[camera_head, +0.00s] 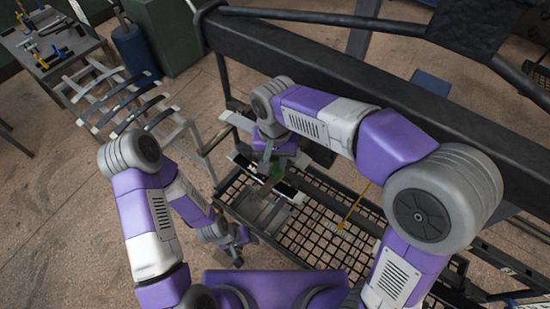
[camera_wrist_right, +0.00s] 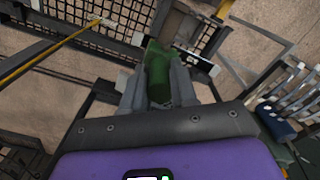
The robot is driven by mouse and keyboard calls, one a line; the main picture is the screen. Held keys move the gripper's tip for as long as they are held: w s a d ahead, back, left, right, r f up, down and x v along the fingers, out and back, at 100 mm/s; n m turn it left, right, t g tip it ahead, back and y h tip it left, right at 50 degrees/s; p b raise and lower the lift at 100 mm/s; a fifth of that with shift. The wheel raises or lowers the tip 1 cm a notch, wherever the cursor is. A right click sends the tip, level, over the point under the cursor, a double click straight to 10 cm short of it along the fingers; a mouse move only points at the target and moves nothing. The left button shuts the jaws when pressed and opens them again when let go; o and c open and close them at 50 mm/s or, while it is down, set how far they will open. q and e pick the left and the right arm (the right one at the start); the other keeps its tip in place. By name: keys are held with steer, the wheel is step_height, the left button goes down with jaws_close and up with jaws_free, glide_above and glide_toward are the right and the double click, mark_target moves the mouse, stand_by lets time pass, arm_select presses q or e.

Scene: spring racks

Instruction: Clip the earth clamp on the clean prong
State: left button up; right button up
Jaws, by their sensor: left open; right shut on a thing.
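My right gripper (camera_head: 265,165) is shut on a green object, which I take to be the earth clamp (camera_wrist_right: 157,75); it stands between the two grey fingers in the right wrist view. In the head view the clamp is small and partly hidden by the gripper. A dark bar with a pale end (camera_head: 290,192), possibly a prong, lies just below the right gripper; its pale end also shows beyond the clamp in the right wrist view (camera_wrist_right: 205,66). I cannot tell whether clamp and bar touch. My left gripper (camera_head: 236,254) is open and empty, low beside the mesh platform.
A black mesh platform (camera_head: 330,256) lies under the arms, with a yellow rod (camera_head: 355,206) standing over it. A thick black beam (camera_head: 330,75) runs behind my right arm. A rack of dark bars (camera_head: 125,103) and a tool table (camera_head: 55,45) stand left. Floor between is clear.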

steer(key=shift+f+b, duration=0.55)
steer(key=shift+f, duration=0.25)
stand_by(0.4)
steer(key=o, duration=1)
step_height(320, 180, up, 8)
steer(key=shift+f, duration=0.2)
